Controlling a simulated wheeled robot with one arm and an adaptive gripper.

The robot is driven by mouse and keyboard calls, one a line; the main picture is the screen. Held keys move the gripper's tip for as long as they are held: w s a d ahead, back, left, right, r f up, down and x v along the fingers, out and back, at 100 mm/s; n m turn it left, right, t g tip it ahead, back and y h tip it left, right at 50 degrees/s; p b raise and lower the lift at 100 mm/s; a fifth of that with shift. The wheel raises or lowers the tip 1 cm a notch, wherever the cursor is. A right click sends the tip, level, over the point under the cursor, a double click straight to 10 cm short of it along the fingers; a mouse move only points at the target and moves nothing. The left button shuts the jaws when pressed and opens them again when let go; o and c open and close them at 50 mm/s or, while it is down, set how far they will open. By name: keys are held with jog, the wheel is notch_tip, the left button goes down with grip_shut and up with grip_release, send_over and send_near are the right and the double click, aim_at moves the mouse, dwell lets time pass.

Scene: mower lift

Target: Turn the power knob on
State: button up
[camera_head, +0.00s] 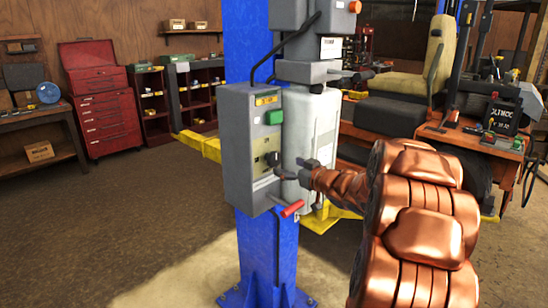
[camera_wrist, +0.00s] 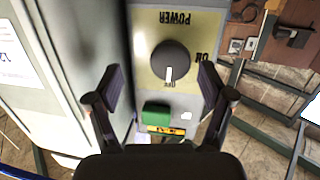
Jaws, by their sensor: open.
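The power knob (camera_wrist: 170,62) is a round black dial on a pale yellow panel (camera_wrist: 148,22) in the wrist view. Its white mark points down in the picture, at the OFF label. The ON label (camera_wrist: 208,57) is to its right and the POWER label is above it. My gripper (camera_wrist: 160,84) is open and empty, with one finger to the left and one to the right, just below the knob's level in the picture. I cannot tell whether they touch the panel. In the head view my gripper (camera_head: 286,174) is at the front of the grey control box (camera_head: 238,150); the knob is hard to make out there.
A green button (camera_head: 274,117) is higher on the box, and a red-handled lever (camera_head: 292,208) sticks out below. The box is on a blue post (camera_head: 246,55). A pale grey tank (camera_head: 321,130) stands close on the right. An orange mower (camera_head: 490,145) is behind my arm.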

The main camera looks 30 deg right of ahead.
aim_at(276, 161)
jog(key=w+y, duration=0.1)
jog(key=w+a+p, duration=0.1)
jog(key=w, duration=0.1)
jog(key=w+r+n+y+p, duration=0.1)
jog(key=shift+w+a+t+y, duration=0.25)
jog(key=shift+a+t+y, duration=0.05)
jog(key=shift+t, duration=0.1)
jog(key=shift+w+a+f+p, duration=0.15)
jog(key=shift+w+p, duration=0.25)
jog(key=shift+w, duration=0.3)
jog(key=c, duration=1.2)
